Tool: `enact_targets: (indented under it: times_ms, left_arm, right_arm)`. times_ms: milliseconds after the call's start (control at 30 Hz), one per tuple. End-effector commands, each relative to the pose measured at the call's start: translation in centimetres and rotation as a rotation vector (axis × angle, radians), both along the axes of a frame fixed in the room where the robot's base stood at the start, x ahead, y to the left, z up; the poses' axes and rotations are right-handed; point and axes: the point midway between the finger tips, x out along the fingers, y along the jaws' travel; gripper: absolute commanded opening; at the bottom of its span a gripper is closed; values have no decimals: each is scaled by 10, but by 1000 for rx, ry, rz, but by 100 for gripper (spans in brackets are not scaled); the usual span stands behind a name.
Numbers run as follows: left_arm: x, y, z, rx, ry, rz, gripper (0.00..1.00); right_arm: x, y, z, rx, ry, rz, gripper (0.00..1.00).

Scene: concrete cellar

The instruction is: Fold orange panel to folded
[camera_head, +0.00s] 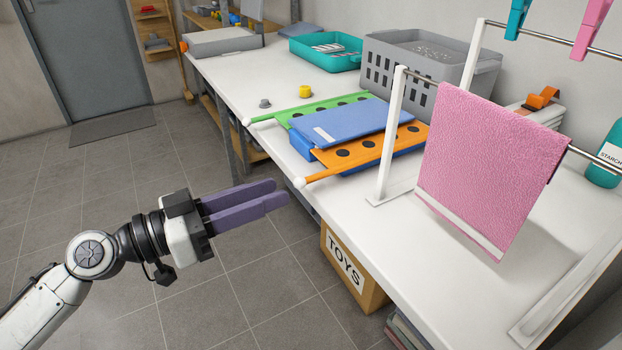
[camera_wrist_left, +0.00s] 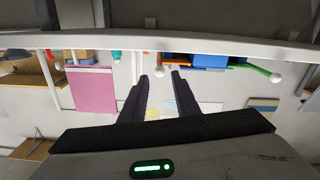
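The orange panel (camera_head: 385,150) has dark round holes and lies flat at the near side of a folding board on the white table. Its rod ends in a white knob (camera_head: 299,182) at the table's front edge. A blue panel (camera_head: 350,122) covers the board's middle, and a green panel (camera_head: 300,109) is on the far side. My left gripper (camera_head: 282,192) is off the table's front edge, left of the knob, not touching it. Its purple fingers are apart and empty, as the left wrist view (camera_wrist_left: 160,76) shows. My right gripper is not in view.
A pink towel (camera_head: 490,165) hangs on a white rack right of the board. A grey basket (camera_head: 425,60) and teal tray (camera_head: 325,52) stand behind it. A yellow object (camera_head: 305,92) sits near the green panel. A TOYS box (camera_head: 350,268) is below the table.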

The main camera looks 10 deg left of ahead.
Motion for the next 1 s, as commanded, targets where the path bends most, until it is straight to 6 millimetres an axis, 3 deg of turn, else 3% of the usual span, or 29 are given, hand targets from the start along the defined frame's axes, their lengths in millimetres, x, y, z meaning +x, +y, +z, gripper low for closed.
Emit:
enact_targets:
  times_ms: [133,400,867,1000]
  left_arm:
    - [17,-24,6,-4,0,0,29]
    - [43,-60,4,-3,1,0,29]
    - [51,-71,0,0,2,0,29]
    - [51,-71,0,0,2,0,5]
  right_arm:
    - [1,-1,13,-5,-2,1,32]
    - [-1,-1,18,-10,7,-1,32]
    - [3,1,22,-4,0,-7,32]
    - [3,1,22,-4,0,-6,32]
